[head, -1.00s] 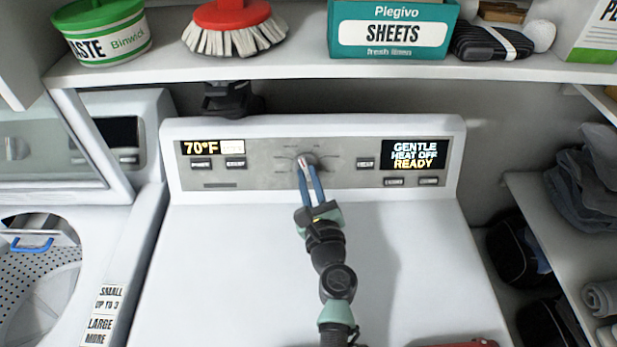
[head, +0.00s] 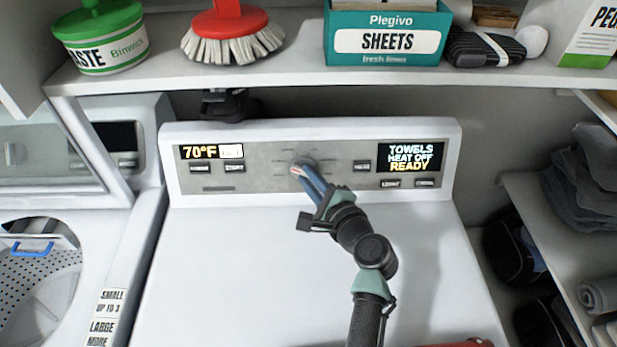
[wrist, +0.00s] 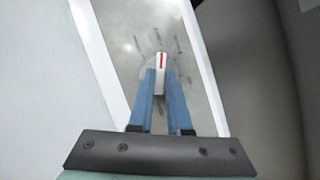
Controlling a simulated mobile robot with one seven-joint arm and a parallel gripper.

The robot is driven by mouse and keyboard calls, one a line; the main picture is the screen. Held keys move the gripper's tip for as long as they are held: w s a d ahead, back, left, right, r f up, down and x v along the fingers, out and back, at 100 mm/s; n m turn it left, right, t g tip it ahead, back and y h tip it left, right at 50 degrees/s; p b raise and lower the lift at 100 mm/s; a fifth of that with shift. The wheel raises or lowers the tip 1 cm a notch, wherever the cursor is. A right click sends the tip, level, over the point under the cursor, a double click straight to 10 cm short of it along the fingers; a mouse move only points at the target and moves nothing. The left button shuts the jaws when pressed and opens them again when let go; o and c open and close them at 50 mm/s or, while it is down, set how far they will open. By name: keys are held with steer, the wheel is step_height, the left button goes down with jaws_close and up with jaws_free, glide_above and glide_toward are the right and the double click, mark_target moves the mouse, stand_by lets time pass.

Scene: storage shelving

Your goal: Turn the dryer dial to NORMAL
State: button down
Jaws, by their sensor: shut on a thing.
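The dryer dial (head: 299,167) is a small knob in the middle of the grey control panel (head: 266,177). In the wrist view the dial (wrist: 161,62) shows a white grip with a red pointer line, and short marks surround it. My gripper (head: 306,178) reaches it from the lower right, its blue fingers shut on the dial; they also show in the wrist view (wrist: 160,85). The display (head: 410,158) at the panel's right reads TOWELS, HEAT OFF, READY. The fingers hide part of the dial, and its printed labels are too small to read.
A shelf (head: 290,78) above the dryer holds a green-lidded tub (head: 100,38), a red brush (head: 232,32) and a SHEETS box (head: 388,33). An open washer (head: 40,265) stands at left, side shelving (head: 560,215) at right. The dryer top (head: 250,270) is mostly clear.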

steer(key=shift+w+r+n+g+h+p, duration=0.15)
steer(key=shift+n+g+p, duration=0.7)
steer(key=shift+n, duration=1.35)
steer(key=shift+w+r+n+g+h+p, duration=0.1)
steer(key=shift+r+n+g+h+p, duration=0.25)
steer(key=shift+n+g, duration=1.4)
steer(key=shift+s+f+n+t, duration=0.1)
steer(key=shift+n+t, duration=0.4)
steer(key=shift+n, duration=0.05)
steer(key=c, duration=0.9)
jaws_free()
steer(key=shift+o, duration=0.2)
steer(key=b+v, duration=0.1)
steer(key=v, duration=1.2)
